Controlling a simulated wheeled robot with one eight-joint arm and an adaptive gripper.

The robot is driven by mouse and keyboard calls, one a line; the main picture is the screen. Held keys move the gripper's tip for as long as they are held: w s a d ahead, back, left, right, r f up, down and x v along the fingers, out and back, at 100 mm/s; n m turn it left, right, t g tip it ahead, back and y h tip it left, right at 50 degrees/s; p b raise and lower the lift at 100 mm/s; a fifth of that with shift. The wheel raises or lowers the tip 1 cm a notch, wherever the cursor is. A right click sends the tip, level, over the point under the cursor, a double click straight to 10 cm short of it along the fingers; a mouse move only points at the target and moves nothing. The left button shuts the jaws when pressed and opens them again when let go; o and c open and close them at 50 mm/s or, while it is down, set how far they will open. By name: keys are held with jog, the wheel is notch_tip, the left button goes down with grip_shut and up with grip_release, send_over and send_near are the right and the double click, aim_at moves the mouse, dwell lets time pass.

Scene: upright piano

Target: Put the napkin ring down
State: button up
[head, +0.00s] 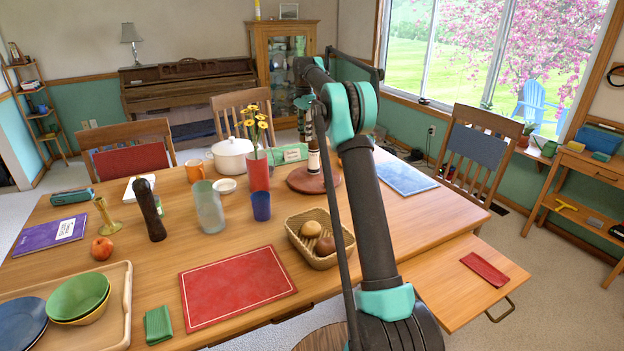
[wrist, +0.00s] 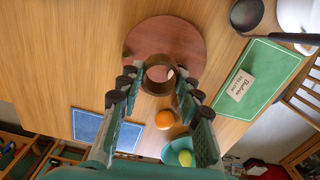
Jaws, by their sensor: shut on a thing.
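The napkin ring (wrist: 146,78) is a brown, open-centred band in the wrist view. My gripper (wrist: 158,82) is shut on it, with one finger on each side. The ring is in front of a round reddish-brown board (wrist: 140,37), near its edge; I cannot tell whether it touches the board or hangs above it. In the head view the round board (head: 301,181) lies on the far right part of the wooden table. My arm reaches over the table to it, and the ring cannot be made out there.
An orange (wrist: 165,119) and a teal bowl (wrist: 172,153) with a yellow-green ball are close by. A green mat (wrist: 258,82) and a blue mat (wrist: 107,133) flank the board. A bread basket (head: 322,262), a red vase (head: 257,172) and a white pot (head: 231,160) stand nearby.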

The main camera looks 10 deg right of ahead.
send_near(305, 182)
jog(key=shift+m, duration=0.4)
notch_tip(305, 182, down, 6)
jog(key=shift+r, duration=0.1)
dwell(0.4)
jog(key=o, duration=0.8)
notch_tip(305, 182, up, 12)
jog(key=shift+w+r, duration=0.1)
